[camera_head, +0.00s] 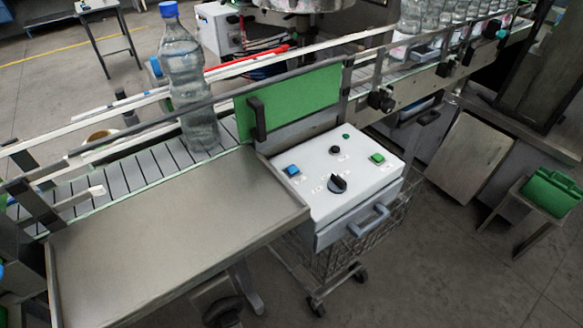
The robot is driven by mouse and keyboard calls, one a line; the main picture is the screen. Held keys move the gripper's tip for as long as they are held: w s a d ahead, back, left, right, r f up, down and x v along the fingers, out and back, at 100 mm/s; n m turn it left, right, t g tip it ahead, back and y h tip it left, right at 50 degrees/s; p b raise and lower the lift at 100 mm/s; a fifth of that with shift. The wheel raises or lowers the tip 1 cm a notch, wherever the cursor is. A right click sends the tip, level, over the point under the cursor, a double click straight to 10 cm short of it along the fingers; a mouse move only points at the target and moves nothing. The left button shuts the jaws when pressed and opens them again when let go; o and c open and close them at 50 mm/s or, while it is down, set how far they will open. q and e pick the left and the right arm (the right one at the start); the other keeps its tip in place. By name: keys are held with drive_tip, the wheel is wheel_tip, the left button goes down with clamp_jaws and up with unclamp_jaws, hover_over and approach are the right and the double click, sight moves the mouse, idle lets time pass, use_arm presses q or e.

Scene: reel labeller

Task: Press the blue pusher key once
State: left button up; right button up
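The blue pusher key (292,170) is a small square key on the left side of the white top of a control box (318,202). It stands slightly proud of the panel, and nothing touches or covers it. On the same panel are a green square key (377,158) at the right, a black rotary knob (337,184) near the front, a small black button (334,150) and a small green one (346,136) at the back. Neither of my grippers shows in the head view.
A bare steel table (165,240) lies left of the box. Behind it runs a conveyor (140,165) with rails and a clear blue-capped bottle (185,80). A green panel (290,103) with a black handle stands behind the box. A grey handle (368,221) juts from its front.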

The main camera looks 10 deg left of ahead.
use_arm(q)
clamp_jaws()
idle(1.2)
